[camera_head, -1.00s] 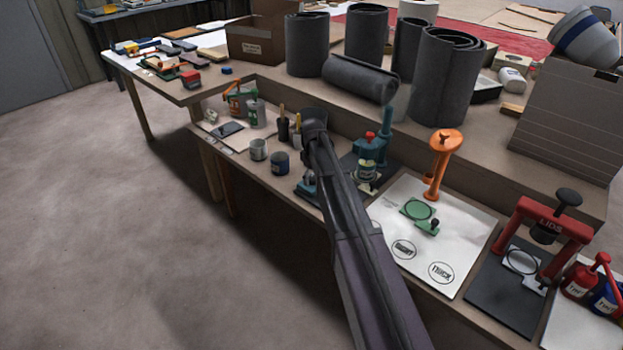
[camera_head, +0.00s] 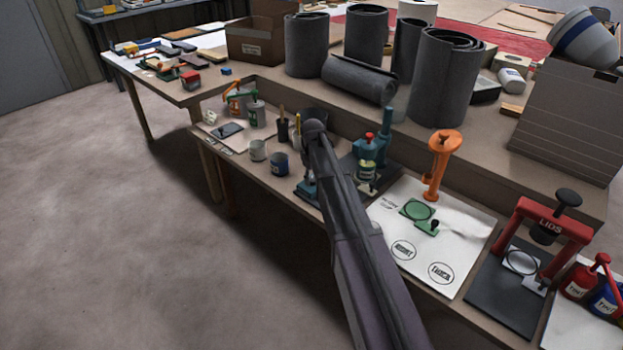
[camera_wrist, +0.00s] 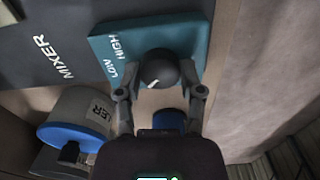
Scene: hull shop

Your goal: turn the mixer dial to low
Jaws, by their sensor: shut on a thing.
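The mixer dial (camera_wrist: 158,68) is a dark round knob with a short white pointer mark, on the teal mixer base (camera_wrist: 106,52) in the wrist view. LOW and HIGH are printed on the base to the left of the dial, LOW nearer my gripper. The pointer mark lies on the dial's lower left; which label it matches is hard to tell. My gripper (camera_wrist: 160,88) has one finger on each side of the dial and is shut on it. In the head view the teal mixer (camera_head: 369,150) stands on the bench; my arm hides the dial and fingers.
A white can (camera_wrist: 84,112) with blue parts, its label ending in LER, is left of my gripper. An orange press (camera_head: 439,165) and a red LIDS press (camera_head: 540,232) stand to the right. The floor at left is clear.

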